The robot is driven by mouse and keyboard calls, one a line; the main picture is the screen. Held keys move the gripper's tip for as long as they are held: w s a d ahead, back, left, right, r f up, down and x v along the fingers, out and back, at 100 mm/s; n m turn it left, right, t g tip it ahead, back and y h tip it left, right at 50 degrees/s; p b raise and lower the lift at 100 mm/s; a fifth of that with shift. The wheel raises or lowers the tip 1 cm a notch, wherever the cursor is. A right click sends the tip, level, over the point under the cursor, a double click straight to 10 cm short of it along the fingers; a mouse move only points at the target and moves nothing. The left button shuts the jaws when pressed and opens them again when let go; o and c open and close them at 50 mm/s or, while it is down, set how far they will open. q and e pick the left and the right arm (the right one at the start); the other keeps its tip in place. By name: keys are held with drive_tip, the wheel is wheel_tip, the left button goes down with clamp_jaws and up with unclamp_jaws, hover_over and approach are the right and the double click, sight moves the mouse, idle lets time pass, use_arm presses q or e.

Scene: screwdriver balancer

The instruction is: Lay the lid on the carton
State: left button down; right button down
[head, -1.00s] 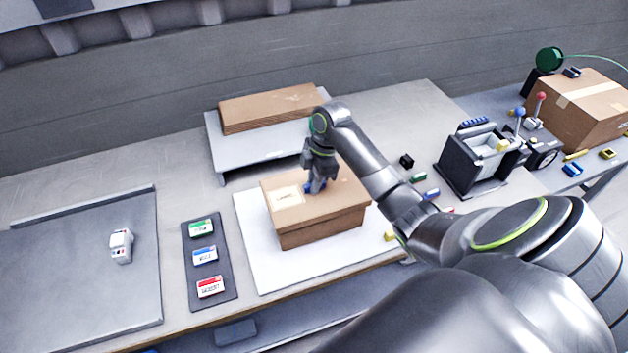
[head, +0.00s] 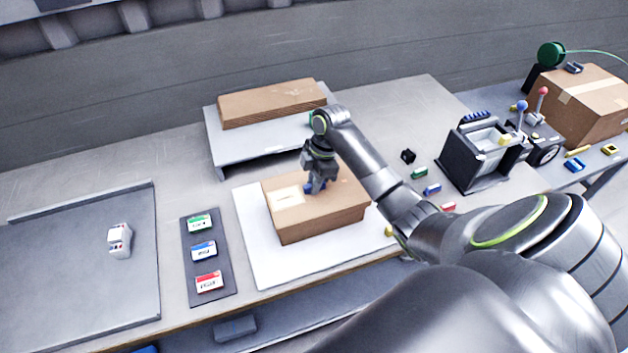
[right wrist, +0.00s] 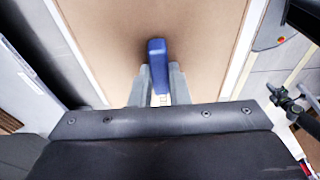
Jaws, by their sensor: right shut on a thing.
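The carton (head: 325,226) stands on a white mat (head: 262,270) in the middle of the table. Its brown lid (head: 340,191) lies over its top, with a pale label on the left part and a blue handle (right wrist: 158,62) in the middle. No gap shows between lid and carton in the head view. My right gripper (head: 316,185) points down at the lid's middle. In the right wrist view its two fingers (right wrist: 158,85) are closed on the blue handle from both sides. My left gripper is not in view.
A raised grey shelf with flat brown boards (head: 272,103) stands behind the carton. Left are a dark strip with green, blue and red cards (head: 204,251) and a grey tray (head: 80,290) holding a white device (head: 119,240). Small coloured blocks (head: 432,189) and a black holder (head: 478,155) lie right.

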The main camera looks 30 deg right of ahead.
drive_tip(key=shift+f, duration=0.35)
idle(0.8)
drive_tip(key=c, duration=1.3)
unclamp_jaws()
drive_tip(key=b+v, duration=0.1)
drive_tip(key=v, duration=0.8)
drive_tip(key=shift+w, duration=0.1)
drive_tip(key=p+v, duration=0.6)
drive_tip(key=v, duration=0.2)
drive_tip(key=shift+r, duration=0.25)
